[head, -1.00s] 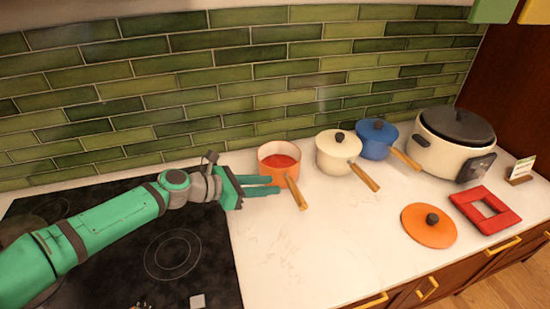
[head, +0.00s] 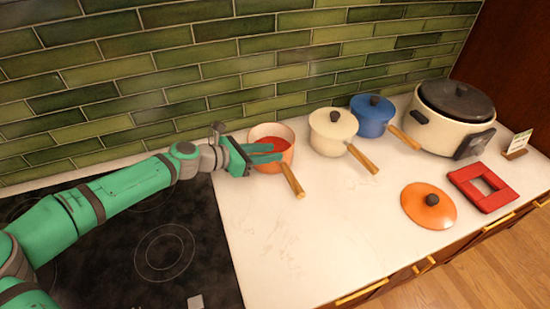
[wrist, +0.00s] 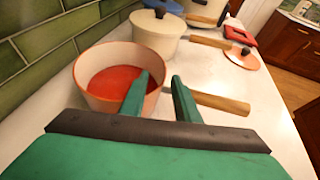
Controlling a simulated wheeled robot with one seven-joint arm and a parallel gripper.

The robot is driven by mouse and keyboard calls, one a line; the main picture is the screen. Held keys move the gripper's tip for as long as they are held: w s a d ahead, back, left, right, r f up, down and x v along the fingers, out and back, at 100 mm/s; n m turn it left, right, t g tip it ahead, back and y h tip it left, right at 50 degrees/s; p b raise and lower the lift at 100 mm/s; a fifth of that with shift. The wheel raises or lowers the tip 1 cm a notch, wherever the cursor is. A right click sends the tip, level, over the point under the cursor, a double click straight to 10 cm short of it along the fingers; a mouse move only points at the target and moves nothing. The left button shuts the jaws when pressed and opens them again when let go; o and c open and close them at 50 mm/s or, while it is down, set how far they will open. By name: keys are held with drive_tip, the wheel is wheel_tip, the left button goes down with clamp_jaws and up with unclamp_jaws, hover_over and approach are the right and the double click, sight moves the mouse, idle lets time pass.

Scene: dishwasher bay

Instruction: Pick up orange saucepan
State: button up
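The orange saucepan (head: 287,156) stands upright on the white counter, without a lid, with red contents inside. Its wooden handle (head: 293,180) points toward the front right. My gripper (head: 283,153) is open at the pan's near left side, and its fingers overlap the pan in the head view. In the wrist view, the left finger of my gripper (wrist: 160,84) overlaps the saucepan's opening (wrist: 105,85). The right finger is just outside the wall, in front of the handle's base. I cannot tell whether either finger touches the pan. An orange lid (head: 428,206) lies on the counter.
A cream saucepan (head: 333,132) and a blue saucepan (head: 371,117) stand to the right, then a large cooker (head: 452,118). A red trivet (head: 482,187) lies near the front edge. A black cooktop (head: 190,245) is at left.

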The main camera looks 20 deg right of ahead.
sight(289, 152)
drive_tip(key=x, duration=0.5)
drive_tip(key=shift+s+r, duration=0.1)
drive_tip(key=shift+s, duration=0.25)
clamp_jaws()
drive_tip(key=shift+w+a, duration=0.1)
drive_tip(key=shift+a, duration=0.1)
idle(0.8)
